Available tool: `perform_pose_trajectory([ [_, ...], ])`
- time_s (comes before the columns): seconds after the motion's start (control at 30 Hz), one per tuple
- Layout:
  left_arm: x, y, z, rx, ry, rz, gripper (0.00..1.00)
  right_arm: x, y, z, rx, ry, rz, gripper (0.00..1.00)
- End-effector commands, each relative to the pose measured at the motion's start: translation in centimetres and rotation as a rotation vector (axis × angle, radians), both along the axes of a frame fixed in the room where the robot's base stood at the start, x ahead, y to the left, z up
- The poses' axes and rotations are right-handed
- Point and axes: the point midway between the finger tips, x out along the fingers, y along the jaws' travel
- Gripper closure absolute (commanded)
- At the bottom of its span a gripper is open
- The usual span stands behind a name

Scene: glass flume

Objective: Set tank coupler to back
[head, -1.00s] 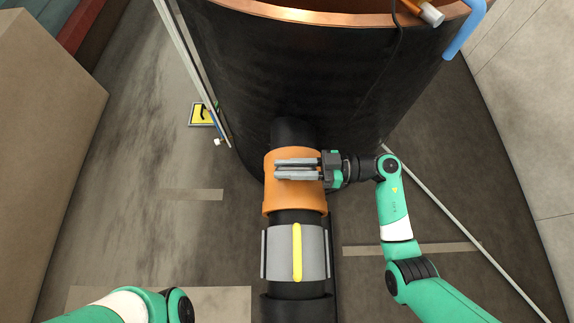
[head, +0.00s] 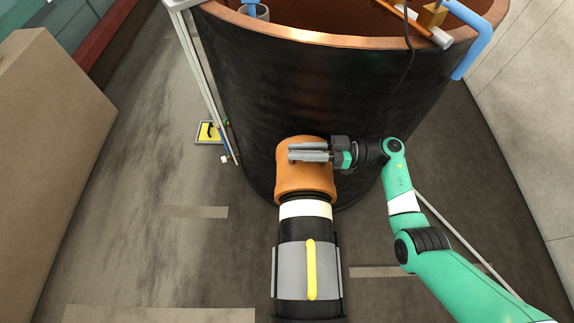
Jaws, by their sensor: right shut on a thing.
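The orange tank coupler (head: 303,182) sits around the black pipe, at its far end against the dark tank (head: 285,80). My right gripper (head: 292,152) comes in from the right and lies across the top of the coupler, shut on it. Its two grey fingers point left. A white band (head: 305,209) shows on the pipe just in front of the coupler. My left gripper is out of view.
A grey clamp with a yellow handle (head: 311,270) sits on the pipe nearer me. A yellow sign (head: 209,132) lies on the floor left of the tank. A large tan block (head: 50,150) stands at the left.

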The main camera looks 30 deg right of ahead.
Motion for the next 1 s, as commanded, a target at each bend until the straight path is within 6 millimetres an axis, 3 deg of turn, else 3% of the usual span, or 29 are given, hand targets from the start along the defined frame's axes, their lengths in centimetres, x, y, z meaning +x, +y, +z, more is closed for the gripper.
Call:
perform_pose_trajectory([
  [0.2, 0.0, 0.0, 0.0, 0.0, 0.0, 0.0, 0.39, 0.0, 0.0, -0.3, -0.002, 0.007, -0.002, 1.0],
  [0.23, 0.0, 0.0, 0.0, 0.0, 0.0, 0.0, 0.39, 0.0, 0.0, -0.3, -0.002, 0.007, -0.002, 0.72],
  [0.37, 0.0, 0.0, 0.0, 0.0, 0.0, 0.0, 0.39, 0.0, 0.0, -0.2, -0.002, 0.006, -0.002, 0.48],
  [0.73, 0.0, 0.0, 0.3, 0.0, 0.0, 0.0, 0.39, -0.3, -0.4, -0.1, -0.001, 0.005, -0.003, 0.48],
  [1.0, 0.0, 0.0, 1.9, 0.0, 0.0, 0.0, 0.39, -3.2, -5.0, 0.2, 0.0, 0.006, -0.006, 0.48],
])
